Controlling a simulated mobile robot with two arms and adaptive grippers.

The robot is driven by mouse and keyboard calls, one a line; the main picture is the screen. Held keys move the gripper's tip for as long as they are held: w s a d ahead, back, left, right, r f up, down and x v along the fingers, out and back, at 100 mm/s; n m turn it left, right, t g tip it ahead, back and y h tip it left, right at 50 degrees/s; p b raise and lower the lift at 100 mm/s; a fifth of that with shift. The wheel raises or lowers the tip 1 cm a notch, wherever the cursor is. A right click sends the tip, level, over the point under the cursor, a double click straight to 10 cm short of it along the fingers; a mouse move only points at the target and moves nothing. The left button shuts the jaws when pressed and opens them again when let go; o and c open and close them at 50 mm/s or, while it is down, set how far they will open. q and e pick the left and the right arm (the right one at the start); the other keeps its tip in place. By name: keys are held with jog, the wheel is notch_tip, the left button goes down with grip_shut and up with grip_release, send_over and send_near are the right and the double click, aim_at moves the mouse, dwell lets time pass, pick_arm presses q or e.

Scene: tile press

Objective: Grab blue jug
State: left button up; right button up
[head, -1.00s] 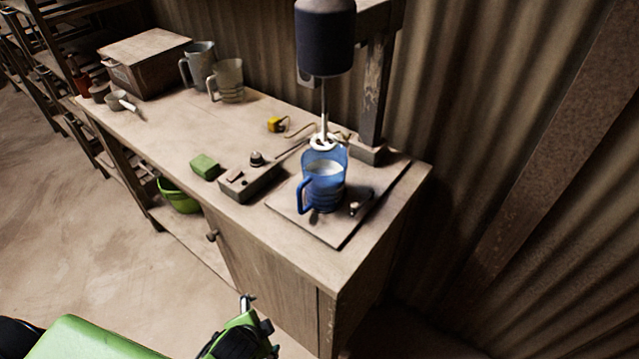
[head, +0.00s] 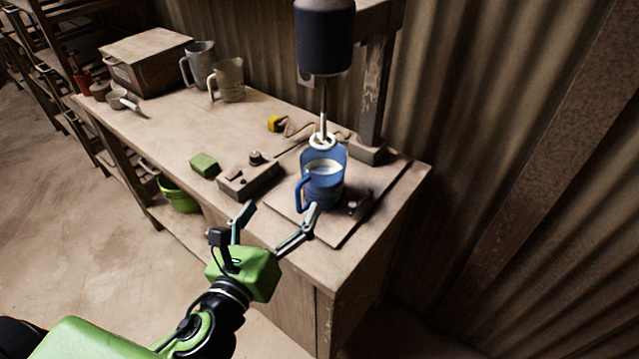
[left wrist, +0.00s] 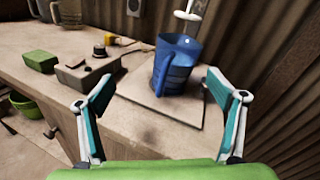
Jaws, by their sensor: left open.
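The blue jug (head: 326,187) stands upright on the base board of a mixer stand, with pale contents inside and its handle toward the front left. It also shows in the left wrist view (left wrist: 178,66), ahead of the fingers and right of centre. My left gripper (head: 277,212) is open and empty, at the bench's front edge, just in front of the jug and to its left. Its right finger overlaps the jug's lower edge in the head view; I cannot tell whether they touch. In the left wrist view the fingers (left wrist: 160,110) are spread wide. My right gripper is not in view.
The mixer's whisk (head: 322,139) hangs right above the jug. A control box (head: 248,180) and a green block (head: 204,165) lie left of it. The bench's middle left is clear.

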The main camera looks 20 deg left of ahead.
aim_at(310, 174)
pick_arm(q)
jog(key=w+d+m, duration=0.1)
jog(key=w, duration=0.1)
jog(key=w+r+m+p, duration=0.1)
jog(key=w, duration=0.2)
jog(key=w+d+m+h+p, duration=0.1)
jog(key=w, duration=0.1)
jog(key=shift+w+d+r+t, duration=0.25)
jog(key=shift+d+r+t, duration=0.05)
jog(key=shift+r+t, duration=0.1)
jog(key=w, duration=0.2)
jog(key=w+d+p, duration=0.1)
jog(key=w, duration=0.2)
jog(key=shift+w+d, duration=0.1)
jog(key=shift+d, duration=0.05)
jog(key=shift+w+f, duration=0.15)
jog(key=shift+w, duration=0.35)
jog(key=c, duration=2.2)
jog(key=shift+r, duration=0.2)
